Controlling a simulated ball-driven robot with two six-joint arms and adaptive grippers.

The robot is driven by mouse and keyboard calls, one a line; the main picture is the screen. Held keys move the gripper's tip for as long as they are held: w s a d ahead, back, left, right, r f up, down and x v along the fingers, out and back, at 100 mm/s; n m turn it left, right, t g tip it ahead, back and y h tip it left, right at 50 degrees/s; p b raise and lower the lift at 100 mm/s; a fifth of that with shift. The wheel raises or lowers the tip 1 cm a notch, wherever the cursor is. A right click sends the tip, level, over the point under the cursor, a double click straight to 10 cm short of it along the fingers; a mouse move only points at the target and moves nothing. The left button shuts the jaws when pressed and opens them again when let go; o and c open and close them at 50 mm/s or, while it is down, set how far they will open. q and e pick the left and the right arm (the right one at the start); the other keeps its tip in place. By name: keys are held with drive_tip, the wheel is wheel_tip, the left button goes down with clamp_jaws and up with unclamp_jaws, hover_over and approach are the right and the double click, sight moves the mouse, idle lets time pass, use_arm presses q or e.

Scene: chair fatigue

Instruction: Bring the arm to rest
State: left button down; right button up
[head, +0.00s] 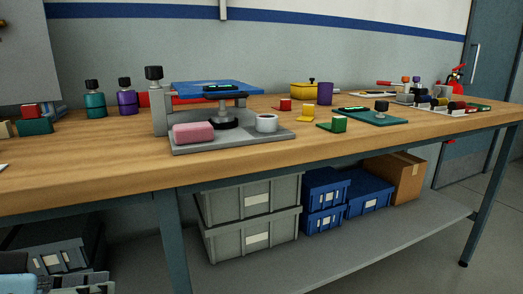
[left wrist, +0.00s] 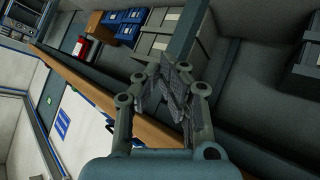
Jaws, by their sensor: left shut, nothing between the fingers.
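My left gripper (left wrist: 172,78) shows in the left wrist view with its fingers drawn together and nothing between them. It is in front of and below the workbench's wooden edge (left wrist: 105,98), apart from it as far as I can tell. In the head view a small part of what looks like my own arm shows at the lower left corner; the fingertips cannot be made out there. My right gripper is in neither view.
The workbench (head: 110,160) carries a grey fixture (head: 240,140) with a blue plate (head: 215,89), a pink block (head: 193,132), bottles and small coloured blocks. Grey bins (head: 250,215), blue bins (head: 325,200) and a cardboard box (head: 395,178) stand on the lower shelf (head: 330,245).

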use_arm(q)
drive_tip(key=s+a+f+g+y, duration=0.3)
drive_tip(key=s+f, duration=0.2)
drive_tip(key=s, duration=0.3)
drive_tip(key=s+a+f+g+y, duration=0.3)
drive_tip(key=s+f, duration=0.1)
drive_tip(key=s, duration=0.3)
drive_tip(key=s+a+f+g+p, duration=0.1)
drive_tip(key=s+f, duration=0.1)
drive_tip(key=f, duration=1)
drive_tip(key=s+a+f+g+p, duration=0.1)
drive_tip(key=s+f, duration=0.1)
drive_tip(key=f, duration=0.9)
drive_tip(key=s+f+p, duration=0.1)
drive_tip(key=s+f, duration=0.6)
drive_tip(key=s, duration=0.2)
drive_tip(key=s+a+f+p, duration=0.1)
drive_tip(key=s+f, duration=0.6)
drive_tip(key=s, duration=0.2)
drive_tip(key=shift+s+a+g, duration=0.2)
drive_tip(key=shift+s+g, duration=0.05)
drive_tip(key=shift+g, duration=0.15)
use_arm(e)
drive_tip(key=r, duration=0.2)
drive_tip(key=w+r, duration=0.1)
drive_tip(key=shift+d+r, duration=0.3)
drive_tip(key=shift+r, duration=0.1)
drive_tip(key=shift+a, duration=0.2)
